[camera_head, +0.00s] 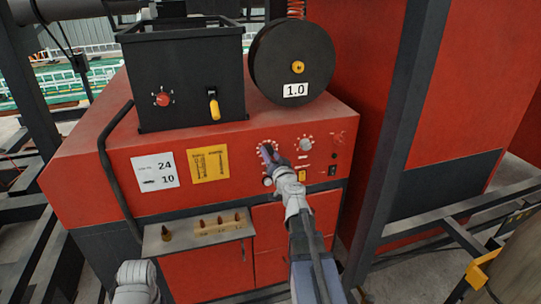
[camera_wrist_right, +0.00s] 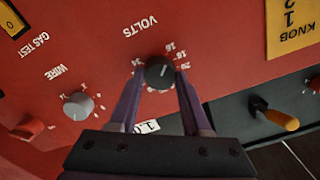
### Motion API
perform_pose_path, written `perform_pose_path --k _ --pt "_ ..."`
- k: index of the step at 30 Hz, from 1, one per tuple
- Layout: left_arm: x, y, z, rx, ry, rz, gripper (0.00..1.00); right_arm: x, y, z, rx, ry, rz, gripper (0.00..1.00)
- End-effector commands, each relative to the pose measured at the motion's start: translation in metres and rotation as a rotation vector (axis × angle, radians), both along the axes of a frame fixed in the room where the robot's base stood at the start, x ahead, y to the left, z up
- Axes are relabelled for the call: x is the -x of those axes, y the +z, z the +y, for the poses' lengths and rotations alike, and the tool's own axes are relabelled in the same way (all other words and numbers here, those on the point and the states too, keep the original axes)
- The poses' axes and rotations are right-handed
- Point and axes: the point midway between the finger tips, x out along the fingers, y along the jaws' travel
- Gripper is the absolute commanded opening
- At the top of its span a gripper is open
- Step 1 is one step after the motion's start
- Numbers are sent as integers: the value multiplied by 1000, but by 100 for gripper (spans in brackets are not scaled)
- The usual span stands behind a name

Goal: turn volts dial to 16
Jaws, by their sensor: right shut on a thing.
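The volts dial (camera_wrist_right: 158,72) is a dark round knob on the red machine panel, with VOLTS printed beside it and numbers around it, upside down in the right wrist view. A small light mark shows on its face, but I cannot read its setting for certain. My right gripper (camera_wrist_right: 160,84) has a finger on each side of the dial and is shut on it. In the head view the right gripper (camera_head: 269,155) reaches the panel and covers most of the dial. My left gripper is not in view; only a grey arm part shows at bottom left.
The wire dial (camera_head: 306,144) is grey and sits right of the volts dial. A yellow card (camera_head: 209,164) and a white note (camera_head: 155,171) are on the panel. A small shelf (camera_head: 165,240) juts out below. A black spool (camera_head: 291,62) and black box (camera_head: 184,80) stand on top.

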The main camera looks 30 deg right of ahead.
Motion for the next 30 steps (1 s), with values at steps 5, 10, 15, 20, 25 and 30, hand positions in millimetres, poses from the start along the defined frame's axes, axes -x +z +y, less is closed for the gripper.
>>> perform_pose_path --k 5,10,15,20,25,30 --pt "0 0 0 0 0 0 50 0 0 0 3 -1 1 0" --pt "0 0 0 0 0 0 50 0 0 -1 2 -1 0 63" --pt "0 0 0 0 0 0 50 0 0 -1 1 -1 1 78" --pt "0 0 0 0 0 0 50 0 0 -1 0 -1 0 78" --pt "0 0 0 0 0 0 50 4 0 1 0 -1 0 78" --pt "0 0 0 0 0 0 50 22 0 6 0 -1 0 78"
